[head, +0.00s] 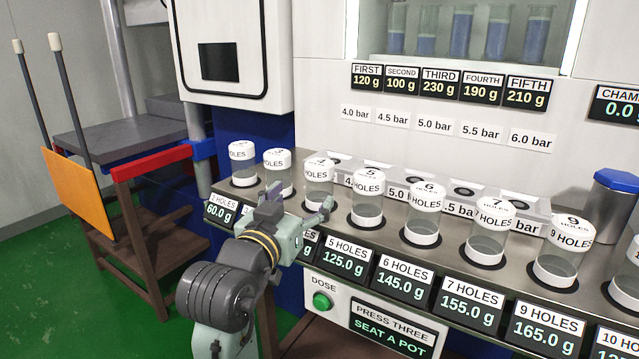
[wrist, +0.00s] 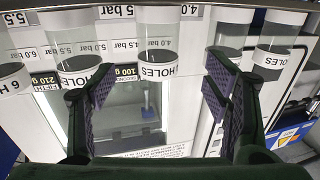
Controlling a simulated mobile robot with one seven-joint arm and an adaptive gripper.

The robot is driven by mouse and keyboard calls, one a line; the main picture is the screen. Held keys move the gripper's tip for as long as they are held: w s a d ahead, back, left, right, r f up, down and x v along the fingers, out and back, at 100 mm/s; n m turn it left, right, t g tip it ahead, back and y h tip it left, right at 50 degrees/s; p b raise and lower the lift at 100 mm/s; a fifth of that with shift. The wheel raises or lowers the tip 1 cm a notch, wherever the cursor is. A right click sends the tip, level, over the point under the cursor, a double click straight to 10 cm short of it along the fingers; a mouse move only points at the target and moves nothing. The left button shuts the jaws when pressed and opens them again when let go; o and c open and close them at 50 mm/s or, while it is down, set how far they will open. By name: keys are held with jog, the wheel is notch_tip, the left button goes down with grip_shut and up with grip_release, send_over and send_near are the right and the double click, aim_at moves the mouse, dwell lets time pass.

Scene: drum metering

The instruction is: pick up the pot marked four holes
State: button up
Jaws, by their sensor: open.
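The pot marked four holes (head: 319,187) is a clear cylinder with a white lid. It stands upright on the metal shelf, third from the left in the head view. My gripper (head: 301,200) is open and empty in front of it, with one finger near the three-holes pot (head: 277,175). In the wrist view, which looks upside down, my open fingers (wrist: 163,95) spread either side of a central pot (wrist: 157,42). Its label reads HOLES with the number hidden; by its place in the row it appears to be the four-holes pot. I see no finger touching it.
The two-holes pot (head: 243,167) stands left; the five-holes pot (head: 367,205) and six-holes pot (head: 424,218) stand close on the right. Weight displays (head: 400,285) line the shelf's front. A row of grey holders (head: 465,190) lies behind the pots.

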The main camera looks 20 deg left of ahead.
aim_at(315, 186)
jog(key=w, duration=0.3)
jog(key=w+p, duration=0.1)
jog(key=w, duration=0.2)
jog(key=w+d+p, duration=0.1)
jog(key=w, duration=0.2)
jog(key=shift+w, duration=0.2)
jog(key=c, duration=1.4)
jog(key=shift+r, duration=0.1)
jog(key=shift+c, duration=0.2)
